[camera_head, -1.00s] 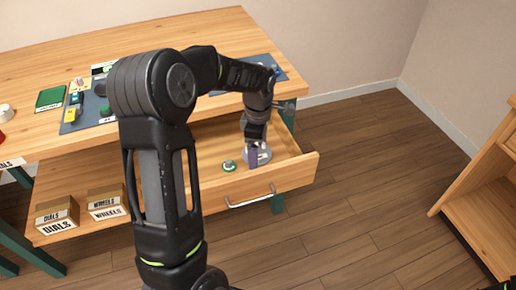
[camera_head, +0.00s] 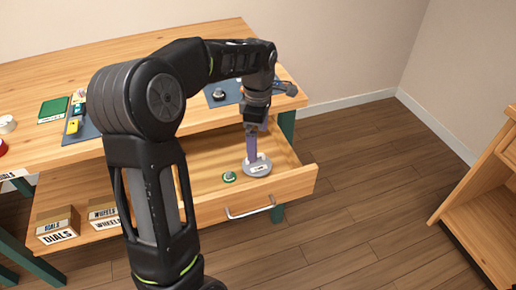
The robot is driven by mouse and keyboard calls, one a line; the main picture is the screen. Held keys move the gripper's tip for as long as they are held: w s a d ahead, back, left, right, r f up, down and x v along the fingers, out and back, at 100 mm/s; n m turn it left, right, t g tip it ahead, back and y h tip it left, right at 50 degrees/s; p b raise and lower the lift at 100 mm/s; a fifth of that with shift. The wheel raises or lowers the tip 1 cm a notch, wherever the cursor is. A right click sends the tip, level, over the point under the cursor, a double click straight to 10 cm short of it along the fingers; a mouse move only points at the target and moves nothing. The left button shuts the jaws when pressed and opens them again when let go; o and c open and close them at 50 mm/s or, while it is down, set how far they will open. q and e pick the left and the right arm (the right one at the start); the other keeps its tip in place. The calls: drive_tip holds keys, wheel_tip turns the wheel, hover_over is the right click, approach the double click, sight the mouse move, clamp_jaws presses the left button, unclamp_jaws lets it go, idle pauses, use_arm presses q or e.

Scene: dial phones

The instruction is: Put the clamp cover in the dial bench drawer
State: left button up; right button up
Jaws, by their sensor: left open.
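A grey round disc with a white label (camera_head: 260,169), which looks like the clamp cover, lies flat in the open dial bench drawer (camera_head: 300,181). The label is too small to read. My left gripper (camera_head: 251,158) points down from above, just over the back left part of the disc. It is open, with its purple-looking fingers partly covering the disc's far edge. I cannot tell whether the fingertips still touch the disc. My right gripper is not in view.
A small green round part (camera_head: 229,177) lies left of the disc in the drawer. Boxes labelled dials (camera_head: 58,225) and wheels (camera_head: 103,213) stand at the drawer's left. A blue-grey mat (camera_head: 222,98) with small parts lies on the bench top.

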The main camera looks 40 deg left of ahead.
use_arm(q)
drive_tip(key=shift+r, duration=1.35)
